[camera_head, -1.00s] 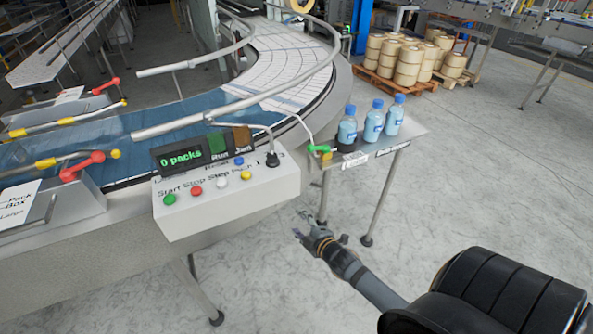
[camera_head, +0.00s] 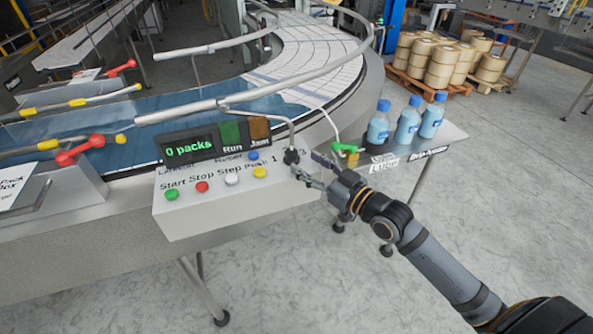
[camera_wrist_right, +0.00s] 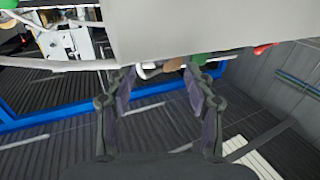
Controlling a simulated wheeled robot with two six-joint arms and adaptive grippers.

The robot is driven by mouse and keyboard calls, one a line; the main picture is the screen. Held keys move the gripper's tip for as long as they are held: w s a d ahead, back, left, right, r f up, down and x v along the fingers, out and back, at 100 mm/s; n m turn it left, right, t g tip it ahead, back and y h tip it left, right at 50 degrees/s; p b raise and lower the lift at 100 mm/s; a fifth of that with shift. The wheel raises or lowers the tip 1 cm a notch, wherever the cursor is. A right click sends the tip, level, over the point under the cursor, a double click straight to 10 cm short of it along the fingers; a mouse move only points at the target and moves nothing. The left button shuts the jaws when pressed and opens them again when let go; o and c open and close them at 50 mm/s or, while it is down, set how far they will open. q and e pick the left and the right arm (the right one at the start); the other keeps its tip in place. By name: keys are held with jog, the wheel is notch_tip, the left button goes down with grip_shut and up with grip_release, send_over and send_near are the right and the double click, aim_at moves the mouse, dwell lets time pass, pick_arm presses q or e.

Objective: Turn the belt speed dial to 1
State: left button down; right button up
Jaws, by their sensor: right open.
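The belt speed dial (camera_head: 291,157) is a small black knob at the right end of the pale grey control box (camera_head: 230,205). The printed 1 and 3 show on either side of it; where its pointer stands is too small to tell. My right gripper (camera_head: 311,168) is open just right of the dial, its fingertips close to it. I cannot tell whether they touch it. In the right wrist view the open fingers (camera_wrist_right: 160,85) show below the grey box (camera_wrist_right: 200,30); the dial cannot be made out there. My left gripper is out of view.
Green, red, white, yellow and blue buttons (camera_head: 231,179) sit left of the dial. The display (camera_head: 187,149) reads 0 packs. A bent metal rail (camera_head: 265,113) ends near the dial. A side table (camera_head: 440,137) with three blue bottles stands to the right.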

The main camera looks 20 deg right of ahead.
aim_at(296, 156)
jog(key=x, duration=0.3)
jog(key=shift+w, duration=0.4)
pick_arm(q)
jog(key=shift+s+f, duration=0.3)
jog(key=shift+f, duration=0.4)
pick_arm(e)
jog(key=shift+w+a, duration=0.4)
jog(key=shift+w, duration=0.1)
jog(key=shift+c, duration=0.3)
